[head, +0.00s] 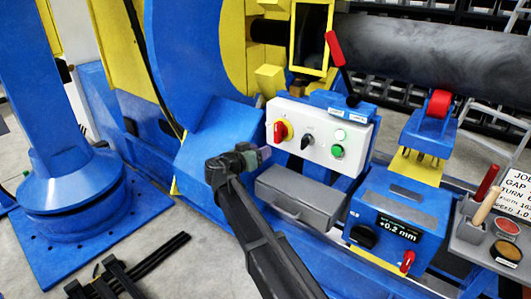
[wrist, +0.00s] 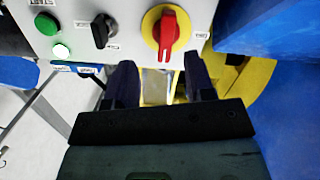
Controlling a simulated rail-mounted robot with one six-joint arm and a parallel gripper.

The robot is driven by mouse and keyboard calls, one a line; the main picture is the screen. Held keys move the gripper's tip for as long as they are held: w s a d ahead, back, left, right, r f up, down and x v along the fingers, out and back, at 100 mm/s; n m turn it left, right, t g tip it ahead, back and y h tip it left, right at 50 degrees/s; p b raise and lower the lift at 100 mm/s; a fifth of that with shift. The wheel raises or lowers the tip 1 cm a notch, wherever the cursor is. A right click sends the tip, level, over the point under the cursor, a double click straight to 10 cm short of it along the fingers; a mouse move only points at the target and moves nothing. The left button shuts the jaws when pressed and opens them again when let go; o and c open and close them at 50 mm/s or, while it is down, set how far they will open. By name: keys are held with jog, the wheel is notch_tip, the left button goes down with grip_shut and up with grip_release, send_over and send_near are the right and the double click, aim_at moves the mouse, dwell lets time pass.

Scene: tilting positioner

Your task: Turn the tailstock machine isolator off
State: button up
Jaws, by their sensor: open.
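A red rotary isolator handle on a yellow disc (head: 281,131) sits at the left end of a white control box (head: 325,133). In the wrist view the red handle (wrist: 167,32) stands roughly upright in the picture, with small labels beside it too blurred to read. I cannot tell from the labels whether it is the tailstock isolator. My gripper (head: 262,153) is open and empty, in front of the box and a little below and left of the isolator. In the wrist view my two dark fingers (wrist: 160,62) are spread just below the handle, apart from it.
A black selector (head: 307,141), a white lamp (head: 340,135) and a green button (head: 337,151) share the box. A grey drawer (head: 300,195) is below. A red-handled lever (head: 336,50) rises behind. A blue unit with a display (head: 398,228) and small red knob (head: 407,261) stands right.

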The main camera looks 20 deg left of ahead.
aim_at(276, 131)
jog(key=w+r, duration=0.1)
jog(key=w, duration=0.2)
jog(key=w+d+m+t, duration=0.1)
jog(key=w, duration=0.3)
jog(key=w+d+r+m, duration=0.1)
jog(key=w, duration=0.3)
jog(key=shift+d+r+y, duration=0.1)
jog(key=shift+r+y, duration=0.2)
jog(key=shift+r, duration=0.05)
grip_shut()
